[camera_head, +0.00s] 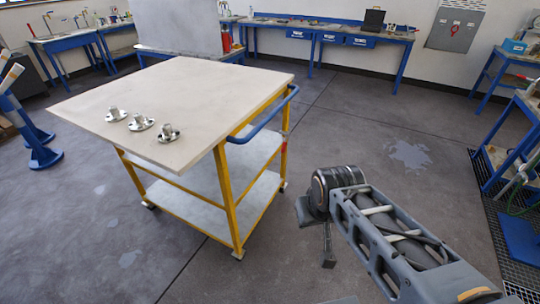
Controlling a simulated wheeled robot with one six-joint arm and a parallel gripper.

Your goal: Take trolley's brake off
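The trolley (212,88) has a pale top, a yellow frame, lower shelves and a blue push handle (268,122) along its right side. Small dark casters show at the feet of its legs, one at the near leg (238,254). A small reddish mark shows on the right leg under the handle; I cannot tell whether it is a brake part. No brake lever is clear at this size. My gripper (328,260) hangs down at the end of my arm, right of the trolley and apart from it. Its finger opening is too small to read.
Several small flanged metal vessels, one in the middle (141,122), stand on the trolley's left part. Blue benches (330,34) line the back wall, and another bench (515,140) stands at the right. A blue-footed stand (42,155) is at the left. Floor right of the trolley is open.

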